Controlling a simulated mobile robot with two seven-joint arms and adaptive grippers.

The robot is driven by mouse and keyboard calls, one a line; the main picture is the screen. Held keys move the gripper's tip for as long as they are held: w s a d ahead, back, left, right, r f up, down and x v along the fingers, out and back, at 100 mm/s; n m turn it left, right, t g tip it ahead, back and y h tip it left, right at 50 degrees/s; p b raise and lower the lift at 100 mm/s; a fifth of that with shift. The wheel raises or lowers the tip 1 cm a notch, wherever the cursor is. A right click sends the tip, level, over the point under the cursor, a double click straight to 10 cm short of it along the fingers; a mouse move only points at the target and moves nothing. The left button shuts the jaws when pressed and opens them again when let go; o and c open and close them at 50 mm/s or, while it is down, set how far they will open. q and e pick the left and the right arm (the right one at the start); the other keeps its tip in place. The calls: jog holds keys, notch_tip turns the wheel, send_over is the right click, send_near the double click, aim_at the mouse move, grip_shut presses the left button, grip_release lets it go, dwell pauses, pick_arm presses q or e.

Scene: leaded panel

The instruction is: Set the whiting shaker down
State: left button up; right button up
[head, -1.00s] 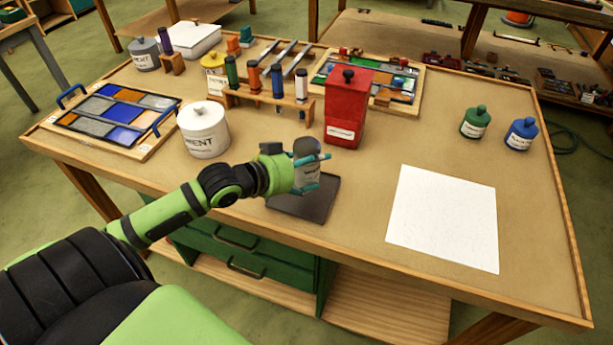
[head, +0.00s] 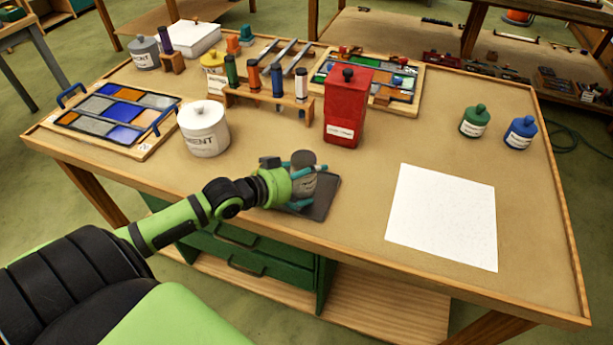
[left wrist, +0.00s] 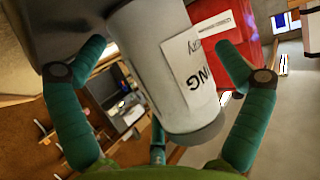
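The whiting shaker (head: 304,170) is a pale cylinder with a grey top and a white label. It stands upright on the dark mat (head: 325,203) near the table's front edge. In the left wrist view the shaker (left wrist: 165,65) shows close up, with part of its lettering readable. My left gripper (head: 299,185) is around the shaker, with its teal fingers spread. In the left wrist view, gaps show between the shaker and the fingers on both sides, so the gripper is open. My right gripper is not in view.
A red canister (head: 348,115) stands behind the mat, and a white lidded jar (head: 204,135) stands to its left. A wooden rack (head: 268,101) of tubes is further back. A white sheet (head: 445,215) lies to the right, with bare tabletop around it.

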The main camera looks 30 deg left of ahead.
pick_arm(q)
jog(key=shift+s+r, duration=0.1)
jog(key=shift+r, duration=0.05)
jog(key=v, duration=1.1)
jog(key=shift+s+r+p, duration=0.2)
jog(key=shift+s+p, duration=0.15)
jog(key=shift+p, duration=0.1)
jog(key=shift+a, duration=0.1)
